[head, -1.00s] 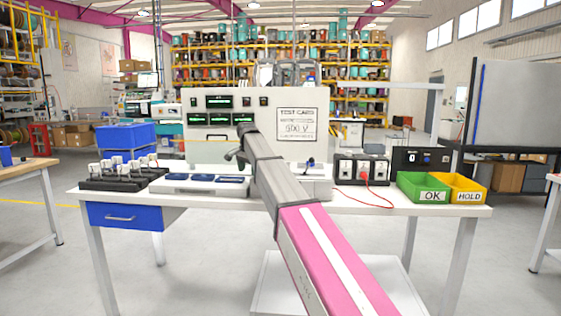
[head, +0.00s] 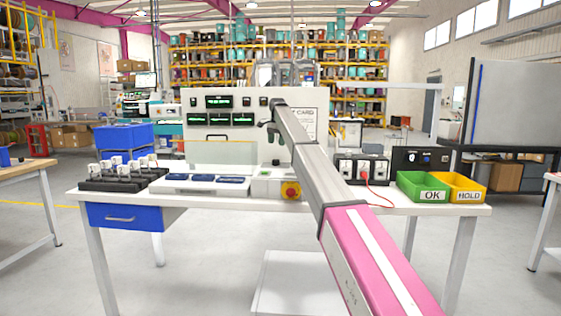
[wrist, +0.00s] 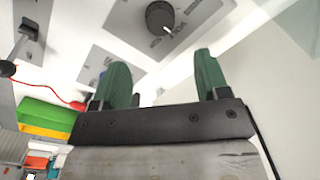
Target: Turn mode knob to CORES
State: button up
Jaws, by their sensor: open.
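The mode knob seems to be the round black knob (wrist: 160,17) on a grey label plate at the top of the wrist view. A short white mark shows on its lower edge; the lettering around it is too small to read. My gripper (wrist: 160,62) is open and empty, its two green fingers apart and pointing towards the knob without touching it. In the head view my arm crosses in front of the white test cabinet (head: 225,150), and I cannot make out the knob there.
A lever switch (wrist: 28,30) sits left of the knob in the wrist view. A red-and-yellow rotary switch (head: 291,191), red cable (head: 366,180), green OK bin (head: 422,188) and yellow HOLD bin (head: 468,188) are on the bench. Blue-topped pads (head: 204,182) lie left of centre.

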aim_at(276, 160)
jog(key=f, duration=1)
jog(key=shift+w+a, duration=0.1)
jog(key=shift+a, duration=0.1)
jog(key=c, duration=0.9)
